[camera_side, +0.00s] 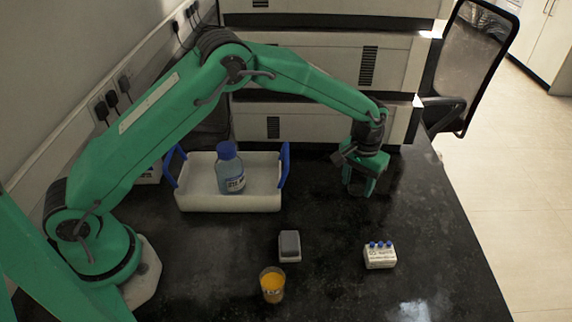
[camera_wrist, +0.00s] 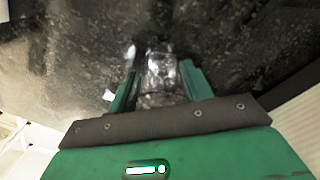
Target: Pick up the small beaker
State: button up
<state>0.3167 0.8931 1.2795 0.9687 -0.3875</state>
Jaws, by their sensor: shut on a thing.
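My gripper (camera_side: 362,184) is low over the right rear of the black bench, near the white equipment. In the wrist view, my gripper (camera_wrist: 160,84) is shut on a small clear glass object between its green fingers, which appears to be the small beaker (camera_wrist: 160,68). The beaker is mostly hidden by the fingers in the side view. I cannot tell whether it touches the bench. Another small beaker (camera_side: 272,284) with orange liquid stands upright on the bench at the front, well away from my gripper.
A white tray (camera_side: 200,203) with blue handles holds a blue-capped bottle (camera_side: 230,172). A grey box (camera_side: 289,246) and a white block with blue-topped vials (camera_side: 380,256) sit on the bench. White stacked equipment (camera_side: 330,120) stands behind my gripper.

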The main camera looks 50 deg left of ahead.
jog(key=r, duration=0.4)
jog(key=shift+s+d, duration=0.2)
jog(key=shift+d, duration=0.05)
jog(key=s+d+r, duration=0.6)
jog(key=s+d, duration=0.1)
jog(key=s, duration=0.1)
jog(key=shift+s+r, duration=0.2)
jog(key=shift+r, duration=0.05)
